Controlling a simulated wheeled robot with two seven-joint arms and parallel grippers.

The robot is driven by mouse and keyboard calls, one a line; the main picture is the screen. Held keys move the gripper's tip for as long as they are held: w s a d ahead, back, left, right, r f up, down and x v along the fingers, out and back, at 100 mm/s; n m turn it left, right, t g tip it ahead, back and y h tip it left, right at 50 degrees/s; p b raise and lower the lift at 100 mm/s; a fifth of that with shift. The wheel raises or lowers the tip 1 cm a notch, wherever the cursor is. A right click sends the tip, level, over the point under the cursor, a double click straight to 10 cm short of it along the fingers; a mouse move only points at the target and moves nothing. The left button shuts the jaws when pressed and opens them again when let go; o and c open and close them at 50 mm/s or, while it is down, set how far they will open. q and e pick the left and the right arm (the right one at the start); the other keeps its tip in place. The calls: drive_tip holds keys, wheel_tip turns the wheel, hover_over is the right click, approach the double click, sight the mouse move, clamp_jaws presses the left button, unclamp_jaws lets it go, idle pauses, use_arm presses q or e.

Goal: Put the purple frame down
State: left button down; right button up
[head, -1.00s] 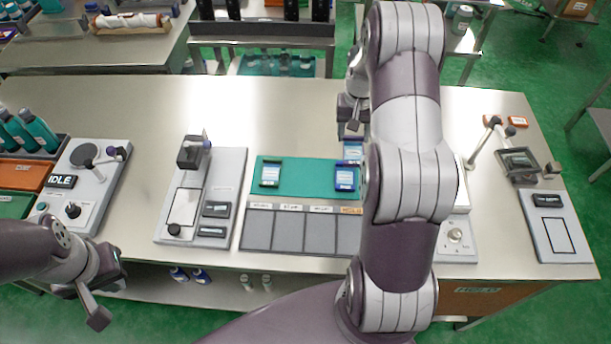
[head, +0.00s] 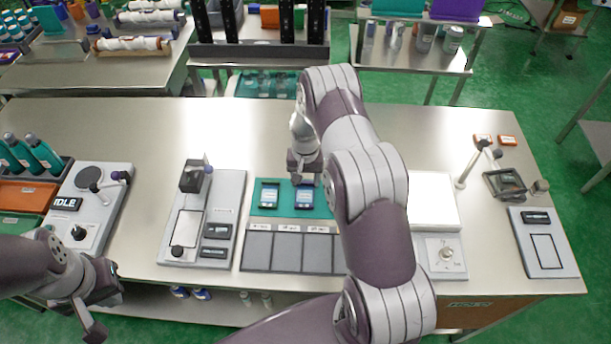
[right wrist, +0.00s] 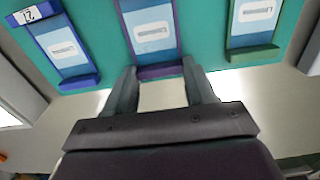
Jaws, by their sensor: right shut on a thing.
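The purple frame (right wrist: 150,30) has a pale label and is in the middle of a row over the teal mat (head: 258,211), between a green frame (right wrist: 252,25) and a blue frame (right wrist: 62,45). In the head view the purple frame (head: 304,198) is beside the green frame (head: 268,195); my right arm hides the blue one. My right gripper (right wrist: 160,80) is shut on the purple frame's near end in the wrist view. I cannot tell whether the frame touches the mat. My left gripper (head: 100,305) hangs empty at the lower left; its jaw opening is unclear.
Grey labelled slots (head: 288,250) lie in front of the mat. A press-like device (head: 205,215) stands left of it, and a panel with a dial (head: 446,253) stands right. An IDLE station (head: 85,210) is further left. The table behind the mat is mostly clear.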

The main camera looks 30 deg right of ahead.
drive_tip(key=shift+f, duration=0.1)
drive_tip(key=o, duration=1)
drive_tip(key=shift+r, duration=0.55)
wheel_tip(320, 180, up, 10)
drive_tip(key=b, duration=0.3)
drive_tip(key=s+a+r+n, duration=0.2)
drive_tip(key=s+a, duration=0.2)
drive_tip(key=s, duration=0.2)
drive_tip(key=s+a+r+n+t, duration=0.1)
drive_tip(key=s+a+r+n, duration=0.1)
drive_tip(key=s, duration=0.5)
drive_tip(key=s+a+r+n, duration=0.2)
drive_tip(key=s+a+r, duration=0.2)
drive_tip(key=s+a, duration=0.2)
drive_tip(key=shift+s+a+r+n, duration=0.1)
drive_tip(key=shift+s+r+n, duration=0.15)
drive_tip(key=shift+s, duration=0.2)
